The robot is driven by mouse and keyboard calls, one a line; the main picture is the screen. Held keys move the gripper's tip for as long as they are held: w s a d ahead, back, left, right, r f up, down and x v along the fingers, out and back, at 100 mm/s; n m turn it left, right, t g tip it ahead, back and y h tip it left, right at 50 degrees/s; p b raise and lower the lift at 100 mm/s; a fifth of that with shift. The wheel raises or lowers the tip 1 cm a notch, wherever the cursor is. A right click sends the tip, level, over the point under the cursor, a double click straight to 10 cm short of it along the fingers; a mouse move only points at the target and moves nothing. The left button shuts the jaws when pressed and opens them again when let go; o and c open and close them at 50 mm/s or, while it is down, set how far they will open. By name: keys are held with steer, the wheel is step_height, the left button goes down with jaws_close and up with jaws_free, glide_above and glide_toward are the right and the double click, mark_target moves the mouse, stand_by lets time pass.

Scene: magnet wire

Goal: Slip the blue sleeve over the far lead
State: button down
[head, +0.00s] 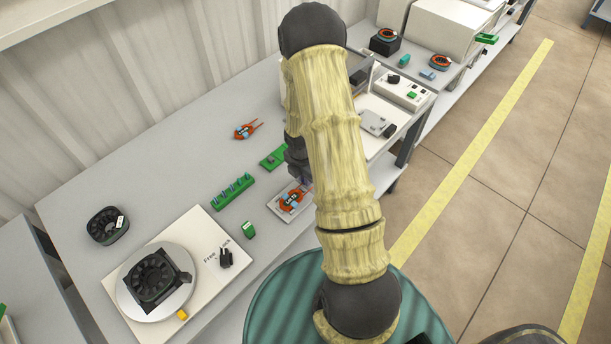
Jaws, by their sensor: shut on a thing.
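My gripper (304,178) is mostly hidden behind my arm. Its dark body shows just left of the arm, low over the right end of a small pale tray (277,207). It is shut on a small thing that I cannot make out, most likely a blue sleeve. An orange-wound coil (291,200) with light blue parts lies on the tray, just left of and below the gripper. Its leads, the far one included, are hidden or too small to tell. A green rack (233,190) with several upright blue pieces stands left of the tray.
A second orange coil (244,131) with two leads lies behind. A green block (273,158) sits by the gripper, and a small green piece (248,230) by the tray. A white board with a turntable (190,285) fills the front left. A black spool (107,226) stands far left.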

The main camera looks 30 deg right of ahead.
steer(key=shift+s+a, duration=0.25)
steer(key=shift+a, duration=0.4)
stand_by(0.5)
steer(key=c, duration=1.3)
jaws_free()
steer(key=shift+c, duration=0.2)
steer(key=shift+a+r+p, duration=0.2)
steer(key=shift+r+p, duration=1.95)
steer(key=shift+r, duration=0.4)
steer(key=shift+r, duration=0.1)
